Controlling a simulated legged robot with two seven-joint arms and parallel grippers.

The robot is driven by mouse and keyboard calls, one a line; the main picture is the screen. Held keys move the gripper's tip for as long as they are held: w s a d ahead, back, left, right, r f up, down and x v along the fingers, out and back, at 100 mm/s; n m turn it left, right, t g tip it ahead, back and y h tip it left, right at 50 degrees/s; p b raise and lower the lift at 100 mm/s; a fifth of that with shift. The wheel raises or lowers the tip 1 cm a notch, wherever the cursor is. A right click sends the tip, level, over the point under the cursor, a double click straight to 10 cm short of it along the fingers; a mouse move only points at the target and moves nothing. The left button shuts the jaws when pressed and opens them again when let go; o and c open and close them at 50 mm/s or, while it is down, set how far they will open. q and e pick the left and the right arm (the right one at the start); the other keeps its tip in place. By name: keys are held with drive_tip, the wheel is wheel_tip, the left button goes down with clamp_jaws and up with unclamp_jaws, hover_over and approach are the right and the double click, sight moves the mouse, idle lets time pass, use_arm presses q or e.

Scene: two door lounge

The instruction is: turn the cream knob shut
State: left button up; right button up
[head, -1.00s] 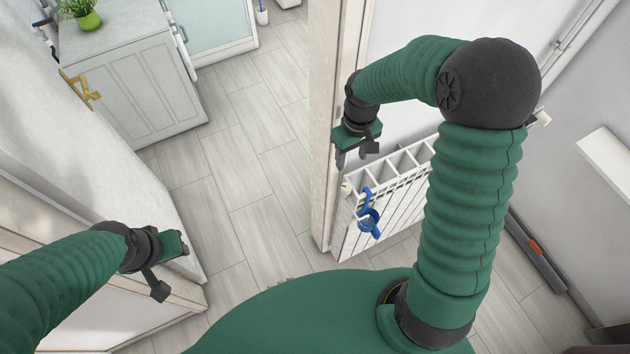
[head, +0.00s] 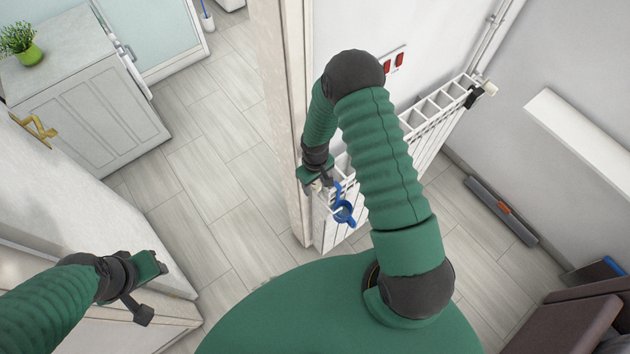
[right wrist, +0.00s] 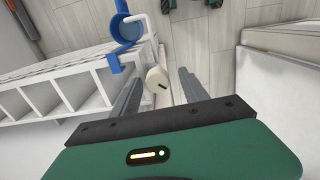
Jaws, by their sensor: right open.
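The cream knob (right wrist: 157,78) is round with a dark mark on its face, at the near end of the white radiator (head: 432,130). In the head view it is mostly hidden by my right gripper (head: 318,184). My right gripper is open, and in the right wrist view its two fingers (right wrist: 160,84) stand on either side of the knob. I cannot tell whether they touch it. My left gripper (head: 152,290) is away at the lower left, near the white door (head: 90,185), with nothing seen in it; its jaw opening is unclear.
A blue cup-like holder (head: 344,211) hangs on the radiator beside the knob; it also shows in the right wrist view (right wrist: 125,28). A door frame (head: 283,110) stands close left of my right gripper. Tiled floor (head: 215,180) is clear through the doorway.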

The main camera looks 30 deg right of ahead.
use_arm(q)
drive_tip(key=shift+d, duration=0.1)
use_arm(e)
drive_tip(key=shift+d, duration=0.3)
drive_tip(key=c, duration=0.7)
clamp_jaws()
drive_tip(key=shift+a, duration=0.15)
